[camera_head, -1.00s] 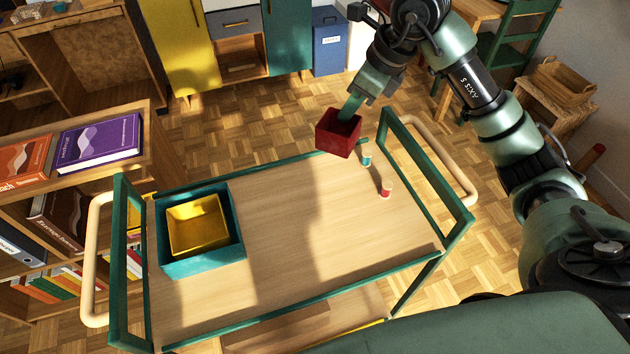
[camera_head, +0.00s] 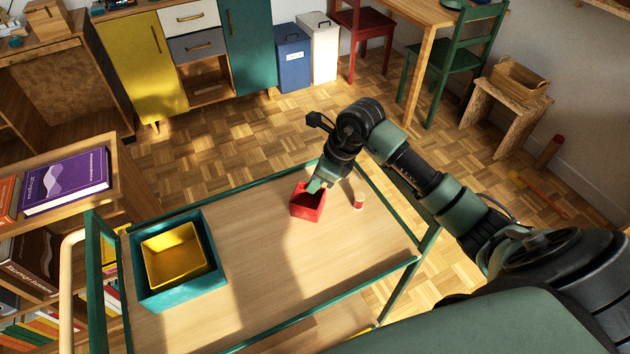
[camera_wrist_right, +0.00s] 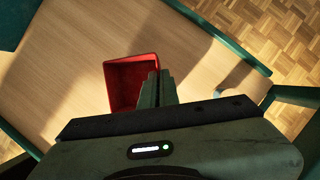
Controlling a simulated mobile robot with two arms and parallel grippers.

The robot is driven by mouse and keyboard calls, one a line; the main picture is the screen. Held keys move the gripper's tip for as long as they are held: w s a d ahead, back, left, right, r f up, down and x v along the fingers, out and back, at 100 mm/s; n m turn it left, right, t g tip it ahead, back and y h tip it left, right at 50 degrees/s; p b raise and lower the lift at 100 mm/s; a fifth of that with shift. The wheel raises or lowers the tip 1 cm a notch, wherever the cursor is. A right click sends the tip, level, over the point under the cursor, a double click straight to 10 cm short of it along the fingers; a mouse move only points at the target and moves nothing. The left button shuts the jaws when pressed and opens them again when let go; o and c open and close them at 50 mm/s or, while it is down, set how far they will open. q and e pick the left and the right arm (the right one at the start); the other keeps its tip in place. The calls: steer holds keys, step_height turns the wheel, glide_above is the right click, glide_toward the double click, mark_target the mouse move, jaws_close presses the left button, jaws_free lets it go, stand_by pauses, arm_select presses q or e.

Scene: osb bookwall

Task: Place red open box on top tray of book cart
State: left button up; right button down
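The red open box (camera_head: 308,207) is over the far middle part of the book cart's top tray (camera_head: 265,240), upright with its opening up. I cannot tell whether its base touches the tray or hangs just above it. My right gripper (camera_head: 315,187) comes from the far side and is shut on the box's wall. In the right wrist view the fingers (camera_wrist_right: 156,88) pinch the right wall of the red box (camera_wrist_right: 122,84), and wood tray surface shows around it. My left gripper is not in view.
A teal box (camera_head: 215,280) with a yellow open box (camera_head: 175,262) inside stands on the tray's left. A small red-and-white cylinder (camera_head: 358,201) stands right of the red box. Green rails edge the tray. The tray's front middle is clear.

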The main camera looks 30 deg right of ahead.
steer(key=c, duration=2)
jaws_free()
steer(key=shift+f, duration=0.1)
steer(key=shift+c, duration=0.2)
steer(key=o, duration=0.4)
steer(key=shift+c, duration=0.2)
steer(key=shift+r, duration=0.2)
steer(key=b+v, duration=0.1)
steer(key=v, duration=1.1)
steer(key=shift+f, duration=0.1)
